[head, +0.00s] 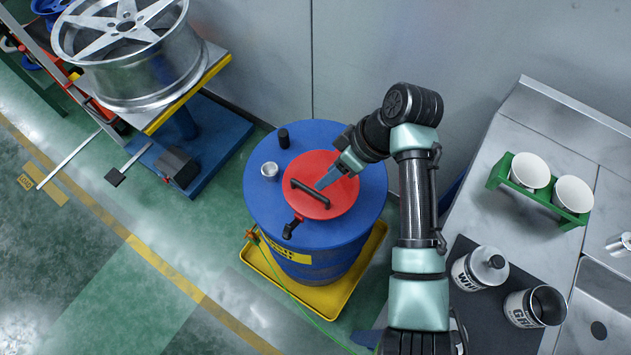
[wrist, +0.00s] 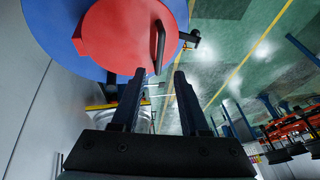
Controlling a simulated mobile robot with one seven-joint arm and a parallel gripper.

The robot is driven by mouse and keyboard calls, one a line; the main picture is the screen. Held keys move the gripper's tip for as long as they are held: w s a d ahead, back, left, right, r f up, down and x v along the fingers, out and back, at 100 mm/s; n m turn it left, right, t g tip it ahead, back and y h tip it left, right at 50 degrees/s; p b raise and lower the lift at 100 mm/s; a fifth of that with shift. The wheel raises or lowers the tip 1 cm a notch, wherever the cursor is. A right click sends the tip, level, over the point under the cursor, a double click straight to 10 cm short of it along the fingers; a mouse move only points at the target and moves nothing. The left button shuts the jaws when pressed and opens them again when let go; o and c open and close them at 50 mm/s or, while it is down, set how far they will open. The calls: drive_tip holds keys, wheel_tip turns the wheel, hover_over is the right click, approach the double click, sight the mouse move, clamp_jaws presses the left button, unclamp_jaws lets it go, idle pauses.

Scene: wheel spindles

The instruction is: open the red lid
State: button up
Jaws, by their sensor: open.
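The red lid (head: 322,172) is a round disc lying flat and closed on top of a blue drum (head: 262,208). A dark bar handle (head: 310,194) crosses the lid. A black latch-like part (head: 293,227) sits at the lid's front edge. My gripper (head: 324,184) is over the lid, close to the handle, with its fingers pointing down-left. In the wrist view my gripper (wrist: 155,88) is open with nothing between the fingers. The red lid (wrist: 115,35) and the handle (wrist: 159,45) show just beyond the fingertips there. Contact with the handle cannot be told.
A small metal cup (head: 269,169) and a black cap (head: 284,138) stand on the drum top. The drum is in a yellow tray (head: 327,301). A counter with canisters (head: 478,268) and white cups in a green rack (head: 540,190) is at right. A wheel (head: 125,50) is upper left.

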sight(311, 190)
drive_tip(key=x, duration=0.7)
clamp_jaws()
idle(1.3)
